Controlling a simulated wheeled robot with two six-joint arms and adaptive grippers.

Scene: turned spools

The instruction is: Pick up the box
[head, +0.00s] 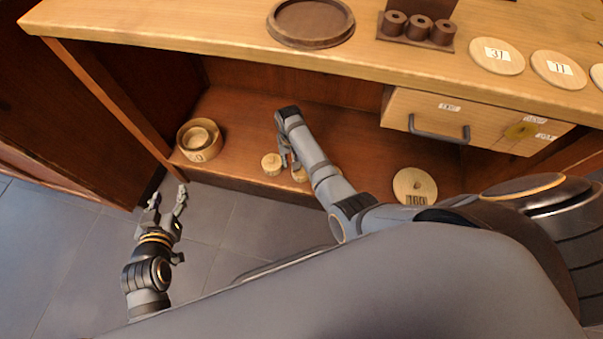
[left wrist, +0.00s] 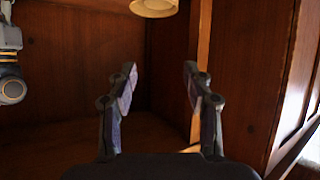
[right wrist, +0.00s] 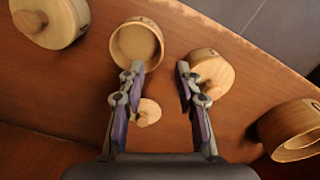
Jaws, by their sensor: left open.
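Several round, pale wooden boxes stand on the low shelf, and I cannot tell which one the task means. In the right wrist view an open round box (right wrist: 138,30) lies just beyond my right gripper (right wrist: 159,72), close to its left fingertip. A lidded round box (right wrist: 212,75) is by the right fingertip; a small knobbed piece (right wrist: 149,110) shows between the fingers. My right gripper is open and looks empty; in the head view the arm mostly hides it. My left gripper (head: 167,196) is open and empty, in front of the shelf's left end.
A wider round box (head: 188,153) holding a smaller one stands at the shelf's left end. A box marked 160 (head: 413,187) stands to the right. A drawer (head: 470,115) with a dark handle hangs under the table top (head: 200,30). The floor at left is clear.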

